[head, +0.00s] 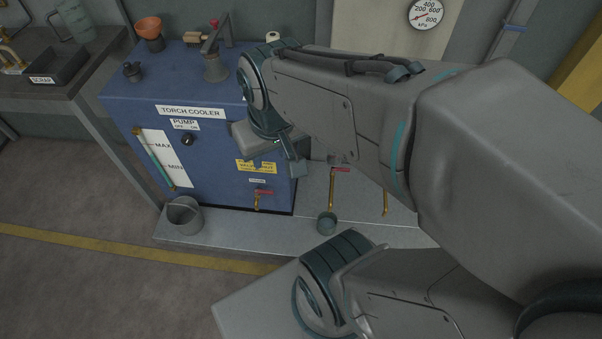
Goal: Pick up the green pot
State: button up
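A small dark green pot (326,224) stands upright on the grey ledge (225,226), right of the blue torch cooler's front corner and below a brass tap with a red handle. Nothing is visibly held.
A grey bucket (184,216) stands on the ledge at the left. The blue torch cooler (222,172) carries a red-handled tap (259,196) above the ledge. A scrap bench (84,76) is at the far left. Open floor (80,190) lies left.

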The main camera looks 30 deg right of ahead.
aim_at(326, 224)
jog(key=i, duration=0.1)
jog(key=z, duration=1.75)
